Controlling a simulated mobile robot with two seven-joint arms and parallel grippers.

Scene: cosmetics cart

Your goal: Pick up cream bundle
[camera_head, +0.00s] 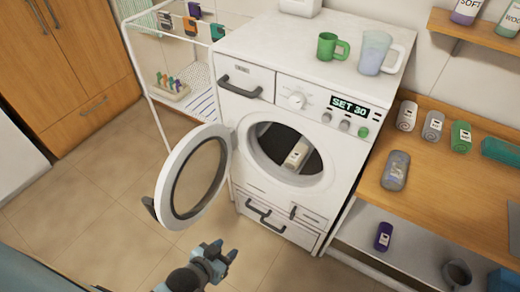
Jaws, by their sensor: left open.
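A cream-coloured bundle with a dark label (297,153) lies tilted inside the open drum of the white washing machine (255,180). Another pale rolled bundle with a label (407,115) stands at the left end of a row on the wooden counter at right. My left gripper (224,252) is open and empty, in front of the machine and below its round door. It is well apart from both pale bundles. My right gripper is not in view.
The machine's round door (193,177) hangs open to the left, above my left gripper. Grey and green bundles (460,137) and a lying grey one (395,171) are on the wooden counter (440,200). A purple bundle (383,236) is on the lower shelf. Tiled floor at left is clear.

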